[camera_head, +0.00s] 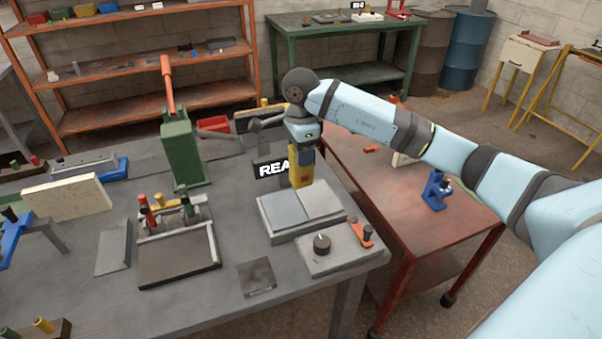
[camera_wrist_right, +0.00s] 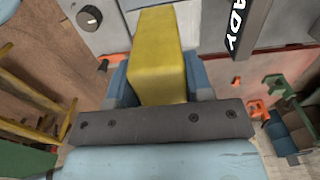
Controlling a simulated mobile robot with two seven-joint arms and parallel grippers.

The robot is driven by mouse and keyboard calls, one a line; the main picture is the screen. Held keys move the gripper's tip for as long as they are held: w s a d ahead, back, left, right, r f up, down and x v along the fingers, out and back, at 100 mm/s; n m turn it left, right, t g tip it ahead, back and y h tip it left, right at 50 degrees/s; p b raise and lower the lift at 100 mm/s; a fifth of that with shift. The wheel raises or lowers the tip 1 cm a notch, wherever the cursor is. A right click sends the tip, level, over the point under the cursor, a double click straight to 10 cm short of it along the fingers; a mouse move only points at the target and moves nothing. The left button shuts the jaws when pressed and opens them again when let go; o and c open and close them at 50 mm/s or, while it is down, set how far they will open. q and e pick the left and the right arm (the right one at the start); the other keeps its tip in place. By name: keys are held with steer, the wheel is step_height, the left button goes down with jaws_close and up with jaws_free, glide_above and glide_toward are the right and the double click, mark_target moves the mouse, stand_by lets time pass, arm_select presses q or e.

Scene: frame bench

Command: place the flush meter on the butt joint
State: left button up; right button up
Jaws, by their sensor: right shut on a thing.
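My right gripper (camera_head: 303,160) is shut on the flush meter, a yellow block (camera_head: 295,180). The yellow block (camera_wrist_right: 161,50) fills the space between the blue fingers in the right wrist view. The butt joint is two light grey plates (camera_head: 323,200) lying side by side on a grey block, with a seam between them. The meter is upright over the far part of the plates, near the seam. I cannot tell whether its lower end touches them. My left gripper is not in view.
A black READY sign (camera_head: 270,168) stands close beside the meter. A plate with a black knob (camera_head: 321,243) and an orange lever (camera_head: 361,233) lies in front of the joint. A green press (camera_head: 180,150) stands to the left. A red table (camera_head: 450,235) is at right.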

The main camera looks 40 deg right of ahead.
mark_target(301, 174)
step_height(301, 174, down, 7)
steer(key=shift+p, duration=0.4)
steer(key=shift+f, duration=0.25)
steer(key=o, duration=1)
steer(key=shift+r, duration=0.15)
step_height(301, 174, up, 12)
steer(key=shift+r+b, duration=0.1)
steer(key=shift+b, duration=0.95)
